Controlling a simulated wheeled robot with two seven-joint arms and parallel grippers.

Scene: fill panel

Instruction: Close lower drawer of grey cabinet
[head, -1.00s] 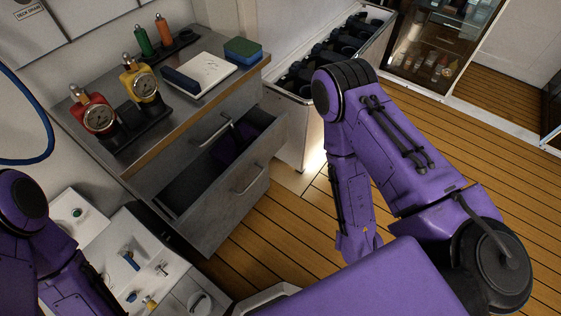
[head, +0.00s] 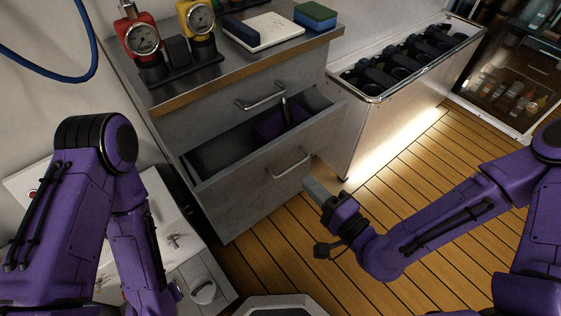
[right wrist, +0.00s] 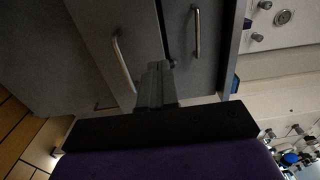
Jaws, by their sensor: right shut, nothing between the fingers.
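The grey cabinet (head: 172,128) stands at the left centre of the head view. Its lower drawer (head: 235,196) is pulled open, with a bar handle (head: 288,165) on its front and a purple item (head: 268,126) inside. The upper drawer (head: 222,100) above it is shut. My right gripper (head: 311,187) is shut and empty, just right of the lower drawer's front, near its handle. In the right wrist view the closed fingers (right wrist: 153,70) point towards the drawer fronts, beside the lower handle (right wrist: 122,62); contact cannot be told. My left gripper is out of view.
Gauges (head: 142,38), a white tray (head: 264,30) and a sponge (head: 315,15) are on the cabinet top. A white bin (head: 345,125) of dark items stands to the right. A white sink unit (head: 205,290) is at lower left. Wooden floor (head: 400,160) is open in front.

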